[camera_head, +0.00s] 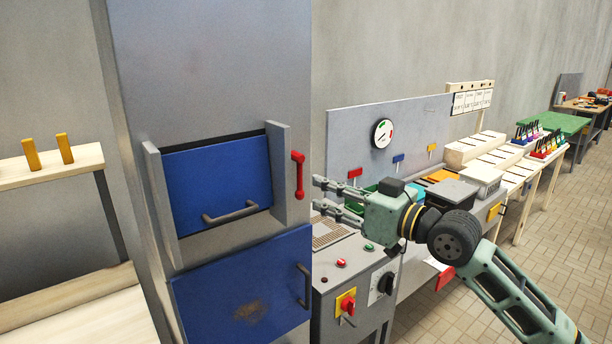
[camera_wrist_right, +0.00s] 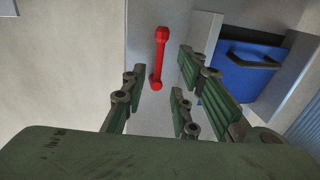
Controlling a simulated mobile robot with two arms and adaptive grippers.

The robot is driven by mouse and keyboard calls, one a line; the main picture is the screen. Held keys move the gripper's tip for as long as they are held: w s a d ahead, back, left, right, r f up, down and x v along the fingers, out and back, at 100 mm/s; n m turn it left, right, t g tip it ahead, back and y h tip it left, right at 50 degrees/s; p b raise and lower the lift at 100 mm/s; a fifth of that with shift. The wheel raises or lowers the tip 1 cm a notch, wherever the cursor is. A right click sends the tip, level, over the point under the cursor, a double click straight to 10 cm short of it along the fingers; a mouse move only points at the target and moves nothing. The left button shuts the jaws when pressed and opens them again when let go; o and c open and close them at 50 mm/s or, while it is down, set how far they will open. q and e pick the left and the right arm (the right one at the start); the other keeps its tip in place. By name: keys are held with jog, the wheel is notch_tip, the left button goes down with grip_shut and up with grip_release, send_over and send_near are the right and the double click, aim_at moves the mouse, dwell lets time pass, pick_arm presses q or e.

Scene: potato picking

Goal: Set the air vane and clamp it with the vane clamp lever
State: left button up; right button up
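The air vane appears to be the blue panel (camera_head: 215,180) with a grey handle (camera_head: 230,212), set tilted between two grey cheeks on the tall grey cabinet. It also shows at the right of the right wrist view (camera_wrist_right: 250,72). In the right wrist view the lever (camera_wrist_right: 159,58) stands beyond and between my fingers, not gripped. My right gripper (camera_head: 318,195) is open and empty, just right of the lever and slightly lower. My left gripper is not in view.
A lower blue door (camera_head: 243,288) with a side handle is below the panel. A grey control box (camera_head: 350,285) with knobs stands below my right gripper. A bench with a grey back panel (camera_head: 345,130) and gauge runs behind my arm. A wooden shelf (camera_head: 50,168) is at left.

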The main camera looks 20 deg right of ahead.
aim_at(298, 176)
jog(key=p+x, duration=0.3)
jog(key=x, duration=0.4)
jog(key=shift+w+f, duration=0.1)
jog(key=shift+w, duration=0.05)
jog(key=shift+c, duration=0.4)
grip_shut()
